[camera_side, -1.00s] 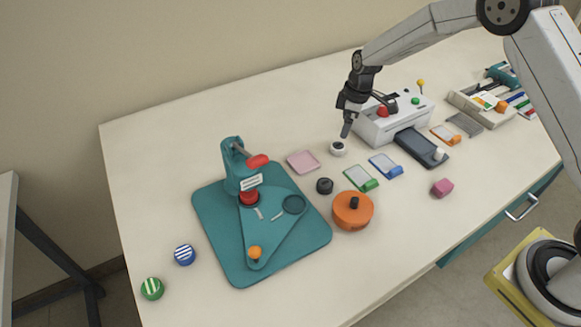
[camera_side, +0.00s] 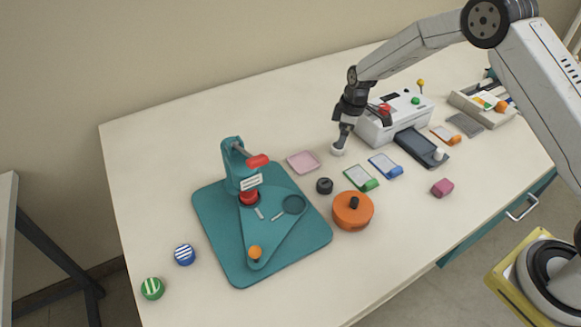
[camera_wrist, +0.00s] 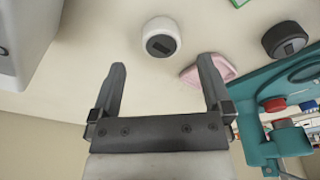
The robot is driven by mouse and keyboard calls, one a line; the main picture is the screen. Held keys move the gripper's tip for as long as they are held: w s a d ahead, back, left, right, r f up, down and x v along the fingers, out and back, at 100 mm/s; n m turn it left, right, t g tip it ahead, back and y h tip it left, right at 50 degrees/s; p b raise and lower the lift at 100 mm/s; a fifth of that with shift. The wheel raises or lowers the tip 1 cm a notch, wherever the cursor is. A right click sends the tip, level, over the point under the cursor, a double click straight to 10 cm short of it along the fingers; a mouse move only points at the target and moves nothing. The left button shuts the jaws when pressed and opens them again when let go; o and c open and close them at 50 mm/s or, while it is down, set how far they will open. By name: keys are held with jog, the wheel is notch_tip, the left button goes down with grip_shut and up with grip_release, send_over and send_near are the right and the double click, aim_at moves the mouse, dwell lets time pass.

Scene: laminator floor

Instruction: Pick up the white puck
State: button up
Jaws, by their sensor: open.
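The white puck (camera_side: 337,152) stands on the table just left of the white laminator, partly hidden by my gripper (camera_side: 345,134) in the side view. The gripper points down at it from just above. In the wrist view the puck (camera_wrist: 160,31), with a dark patch on its face, is just beyond the fingertips and lined up with the gap between them. My gripper (camera_wrist: 163,64) is open there, with nothing between its fingers. Whether a finger touches the puck cannot be told.
The white laminator (camera_side: 376,128) is close on the puck's right. A pink pad (camera_side: 303,162) lies to its left. A black puck (camera_side: 324,186), a green-edged card (camera_side: 360,178) and a blue-edged card (camera_side: 385,165) lie nearer. The teal press (camera_side: 243,168) stands further left.

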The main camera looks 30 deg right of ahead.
jog(key=shift+w+a+f, duration=0.1)
jog(key=shift+a+f, duration=0.05)
jog(key=shift+f, duration=0.85)
jog(key=shift+a+f, duration=0.1)
jog(key=shift+f, duration=0.85)
jog(key=c, duration=1.3)
